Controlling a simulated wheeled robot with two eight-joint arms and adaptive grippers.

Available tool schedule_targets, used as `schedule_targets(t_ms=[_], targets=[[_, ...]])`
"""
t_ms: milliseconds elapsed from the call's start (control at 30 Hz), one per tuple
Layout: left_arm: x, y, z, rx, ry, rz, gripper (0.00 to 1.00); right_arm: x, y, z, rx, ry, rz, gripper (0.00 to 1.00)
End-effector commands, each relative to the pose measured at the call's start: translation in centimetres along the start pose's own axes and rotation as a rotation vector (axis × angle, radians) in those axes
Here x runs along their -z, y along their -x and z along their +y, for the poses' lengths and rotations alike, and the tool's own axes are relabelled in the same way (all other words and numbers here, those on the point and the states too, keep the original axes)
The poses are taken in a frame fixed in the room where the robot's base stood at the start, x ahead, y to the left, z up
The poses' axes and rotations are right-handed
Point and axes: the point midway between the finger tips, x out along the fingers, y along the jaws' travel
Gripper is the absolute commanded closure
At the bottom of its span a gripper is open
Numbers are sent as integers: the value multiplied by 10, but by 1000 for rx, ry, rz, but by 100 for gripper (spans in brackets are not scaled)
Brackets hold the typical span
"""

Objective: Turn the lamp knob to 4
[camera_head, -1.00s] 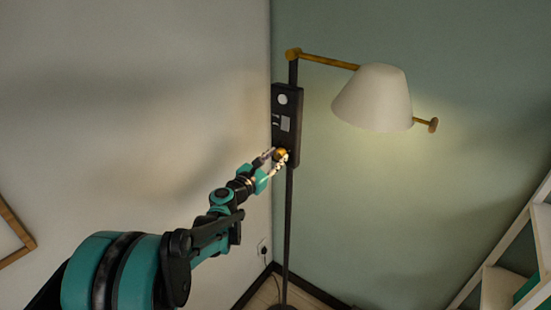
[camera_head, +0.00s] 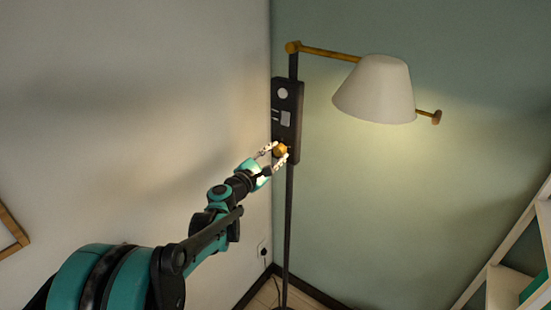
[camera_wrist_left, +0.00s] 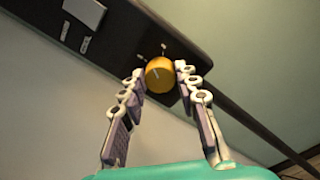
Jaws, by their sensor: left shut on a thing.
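The lamp knob (camera_head: 280,149) is a round brass-yellow dial low on the lamp's black control panel (camera_head: 297,112). In the left wrist view the knob (camera_wrist_left: 159,73) shows a dark pointer line on its face, with small pale marks on the panel beside it, too small to read. My left gripper (camera_head: 279,151) has its fingertips on either side of the knob, shut on it. In the left wrist view its fingers (camera_wrist_left: 160,78) reach up to the knob from below. My right gripper is in neither view.
The cream lampshade (camera_head: 376,90) hangs to the right on a brass arm. The black pole (camera_head: 289,215) stands in the room corner. White shelving (camera_head: 505,250) is at the lower right. A wooden frame (camera_head: 12,232) is at the left edge.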

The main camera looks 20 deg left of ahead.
Motion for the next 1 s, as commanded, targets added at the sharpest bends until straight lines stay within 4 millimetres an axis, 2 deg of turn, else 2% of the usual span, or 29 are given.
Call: schedule_targets(t_ms=[1000], targets=[[3,0,-3,-8,-965,-49,98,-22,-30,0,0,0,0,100]])
